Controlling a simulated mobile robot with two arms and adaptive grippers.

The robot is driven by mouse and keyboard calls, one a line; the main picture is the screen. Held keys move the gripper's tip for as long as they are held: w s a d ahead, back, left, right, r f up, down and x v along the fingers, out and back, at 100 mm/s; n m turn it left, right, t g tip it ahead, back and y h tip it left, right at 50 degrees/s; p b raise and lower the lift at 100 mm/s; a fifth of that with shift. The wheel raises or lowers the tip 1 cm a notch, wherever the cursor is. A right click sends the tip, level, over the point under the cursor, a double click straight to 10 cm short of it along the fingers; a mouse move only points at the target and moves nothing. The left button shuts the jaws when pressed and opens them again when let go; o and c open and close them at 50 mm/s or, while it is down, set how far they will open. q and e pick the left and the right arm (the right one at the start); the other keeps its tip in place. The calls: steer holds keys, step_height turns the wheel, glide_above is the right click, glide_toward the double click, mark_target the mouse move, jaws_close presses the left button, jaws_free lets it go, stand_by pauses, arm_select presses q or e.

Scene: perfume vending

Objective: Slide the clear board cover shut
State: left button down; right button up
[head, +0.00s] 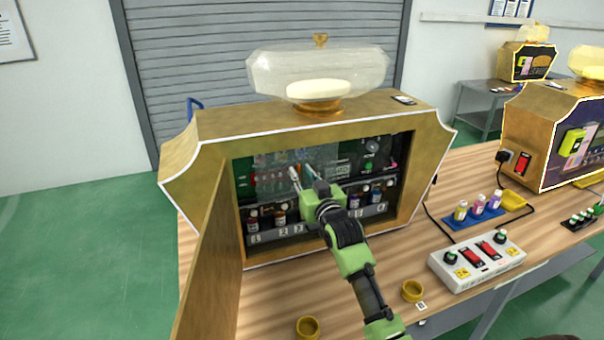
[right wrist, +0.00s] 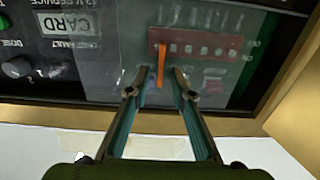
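The clear board cover (head: 325,155) is a see-through panel in front of the circuit board inside the open golden machine (head: 190,170). In the right wrist view the cover (right wrist: 120,50) shows as a hazy sheet over the board; its exact edges are hard to tell. My right gripper (head: 303,177) reaches into the machine in front of the board. In the wrist view its fingers (right wrist: 161,76) are apart, with a thin orange piece (right wrist: 161,60) showing between the tips. Contact cannot be told. My left gripper is out of view.
The machine's door (head: 212,265) stands open at the left. Small bottles (head: 280,216) stand on a numbered shelf below the board. A glass dome (head: 318,70) tops the machine. A white switch box (head: 477,262) and gold caps (head: 412,291) are on the table.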

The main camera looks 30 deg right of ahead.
mark_target(278, 172)
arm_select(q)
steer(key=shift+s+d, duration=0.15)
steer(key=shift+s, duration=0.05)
arm_select(e)
steer(key=shift+c, duration=0.3)
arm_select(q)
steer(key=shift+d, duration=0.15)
arm_select(e)
jaws_close()
